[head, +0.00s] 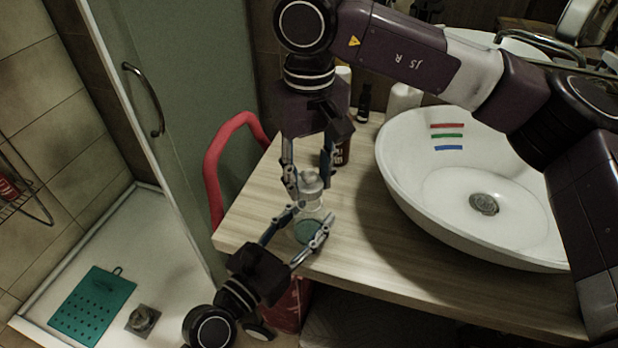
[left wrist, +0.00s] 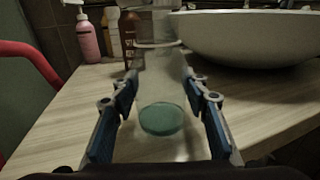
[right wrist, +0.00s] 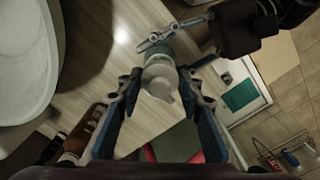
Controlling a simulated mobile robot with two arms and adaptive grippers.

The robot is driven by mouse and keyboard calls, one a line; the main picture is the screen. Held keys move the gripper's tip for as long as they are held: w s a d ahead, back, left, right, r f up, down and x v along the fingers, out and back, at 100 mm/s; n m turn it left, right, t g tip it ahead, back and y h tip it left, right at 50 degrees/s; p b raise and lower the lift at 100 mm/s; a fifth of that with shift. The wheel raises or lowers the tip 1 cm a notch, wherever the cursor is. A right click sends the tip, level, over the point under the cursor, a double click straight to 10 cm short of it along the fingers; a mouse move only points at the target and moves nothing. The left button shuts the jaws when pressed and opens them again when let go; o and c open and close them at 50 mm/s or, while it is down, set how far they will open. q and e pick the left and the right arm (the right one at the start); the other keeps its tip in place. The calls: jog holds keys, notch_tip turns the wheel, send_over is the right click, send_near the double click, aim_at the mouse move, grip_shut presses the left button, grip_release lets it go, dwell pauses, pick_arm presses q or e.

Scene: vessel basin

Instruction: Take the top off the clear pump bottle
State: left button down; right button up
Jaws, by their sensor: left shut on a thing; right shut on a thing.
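The clear pump bottle (head: 307,232) stands at the front left of the wooden counter, with teal liquid at its bottom. My left gripper (head: 312,217) is shut on the bottle's body from the front. The bottle (left wrist: 162,118) also shows between its fingers in the left wrist view. The pale grey pump top (head: 311,184) is directly above the bottle. My right gripper (head: 309,179) comes from above and is shut on this top, which also shows in the right wrist view (right wrist: 160,78). I cannot tell whether the top is still seated on the neck.
A white basin (head: 400,180) with coloured stripes stands to the right. A brown bottle (head: 342,150) is close behind my right gripper. A pink bottle (left wrist: 87,38) stands farther back. A red curved rail (head: 213,165) runs beside the counter's left edge.

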aim_at(309, 173)
jog(key=shift+r, duration=2)
pick_arm(q)
jog(key=c, duration=1)
grip_release()
jog(key=shift+c, duration=0.2)
